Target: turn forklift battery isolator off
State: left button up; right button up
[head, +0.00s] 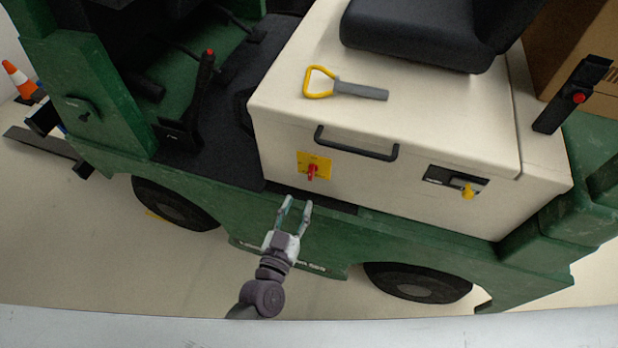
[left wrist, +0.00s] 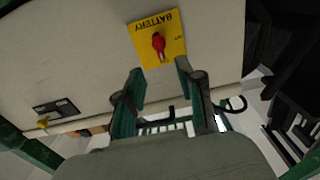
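The battery isolator is a red rotary knob (head: 312,172) on a yellow plate (head: 316,160), on the cream side panel of the forklift. In the left wrist view the red knob (left wrist: 158,42) sits on the yellow plate (left wrist: 173,53), which reads "BATTERY". My left gripper (head: 295,202) is just below the plate in the head view, fingers apart and pointing toward the panel. In the left wrist view its two fingers (left wrist: 159,80) are spread with nothing between them, short of the knob. My right gripper is in neither view.
A black handle (head: 357,152) is above and right of the plate. A black latch with a yellow key-like part (head: 467,191) is farther right. A grey tool with a yellow loop handle (head: 320,82) lies on the cream cover (head: 420,110). A black seat (head: 425,40) is behind.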

aim_at(310, 176)
pick_arm(q)
jog(key=x, duration=0.8)
jog(key=shift+w+d, duration=0.1)
jog(key=shift+w, duration=0.3)
grip_shut()
